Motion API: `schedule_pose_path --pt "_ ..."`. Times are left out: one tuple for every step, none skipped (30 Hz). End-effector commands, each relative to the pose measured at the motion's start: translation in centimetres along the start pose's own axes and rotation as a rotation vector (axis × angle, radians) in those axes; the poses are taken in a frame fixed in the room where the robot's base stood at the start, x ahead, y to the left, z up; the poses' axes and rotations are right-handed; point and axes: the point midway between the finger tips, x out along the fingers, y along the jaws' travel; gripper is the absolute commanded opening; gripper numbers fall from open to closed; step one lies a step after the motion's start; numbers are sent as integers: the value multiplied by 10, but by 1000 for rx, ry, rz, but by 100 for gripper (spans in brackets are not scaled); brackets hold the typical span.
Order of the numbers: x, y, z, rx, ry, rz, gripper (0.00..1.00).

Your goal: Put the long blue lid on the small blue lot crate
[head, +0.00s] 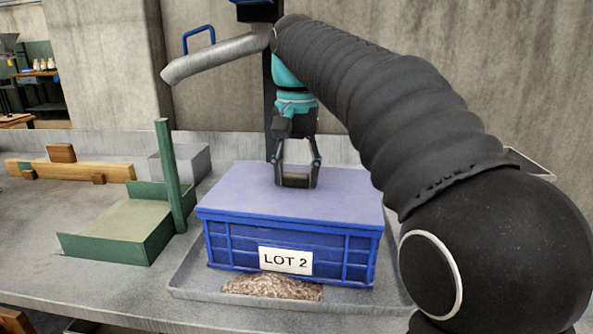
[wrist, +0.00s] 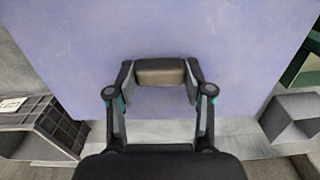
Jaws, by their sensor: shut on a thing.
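The long blue lid (head: 235,195) is a flat, pale blue-violet panel lying over the top of the blue crate (head: 345,255), which carries a "LOT 2" label. The lid covers the whole crate top, and its front edge runs along the crate's rim; I cannot tell if it is fully seated. My gripper (head: 296,182) points down at the lid's middle, shut on its small raised handle. The wrist view shows the handle (wrist: 160,73) between the fingertips and the lid (wrist: 70,40) filling the upper picture. The crate's inside is hidden.
The crate stands in a shallow grey tray (head: 190,290) with spilled grain (head: 272,286) in front. A green stand with a post (head: 170,175), a grey block (head: 190,160) and a wooden rail (head: 80,171) are to the left. The wrist view shows a dark crate (wrist: 50,125).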

Motion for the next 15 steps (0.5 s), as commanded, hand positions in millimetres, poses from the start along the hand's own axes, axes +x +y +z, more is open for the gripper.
schedule_pose_path --pt "0 0 0 0 1 -1 0" --pt "1 0 0 0 1 -1 0" --pt "1 0 0 0 1 -1 0" --pt "2 0 0 0 1 -1 0" --pt "2 0 0 0 1 -1 0" --pt "2 0 0 0 1 0 0" --pt "3 0 0 0 1 0 0" --pt "3 0 0 0 0 0 0" --pt "3 0 0 0 0 0 0" --pt "4 0 0 0 0 0 0" --pt "4 0 0 0 -1 0 0" --pt "4 0 0 0 -1 1 0" --pt "4 0 0 0 -1 1 0" --pt "4 0 0 0 -2 1 0" --pt "4 0 0 0 -2 1 59"
